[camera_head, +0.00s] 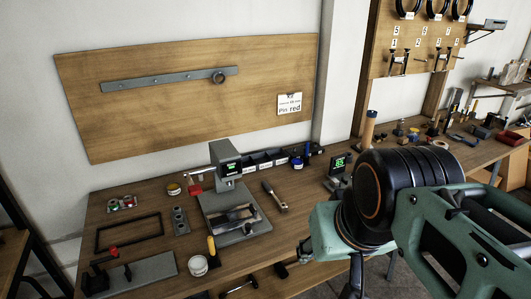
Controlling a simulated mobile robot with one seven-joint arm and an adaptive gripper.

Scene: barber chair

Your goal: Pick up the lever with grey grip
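I cannot make out for sure which thing is the lever with grey grip. A slim tool with a greyish handle (274,196) lies on the wooden bench (150,250), right of the bench press (227,180); it is too small to tell whether it is a lever. My green and black arm fills the lower right. Dark parts of my gripper (330,262) show at its lower left end, beyond the bench's front edge and apart from the tool. My arm hides most of the gripper, and I see nothing held in it.
A black rectangular frame (129,233), a red-handled clamp (103,274), a white cup (198,265) and a yellow-handled tool (212,246) occupy the bench's left part. Small bins (262,161) line the back. More tools crowd the bench behind my arm. A wooden board (190,95) hangs above.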

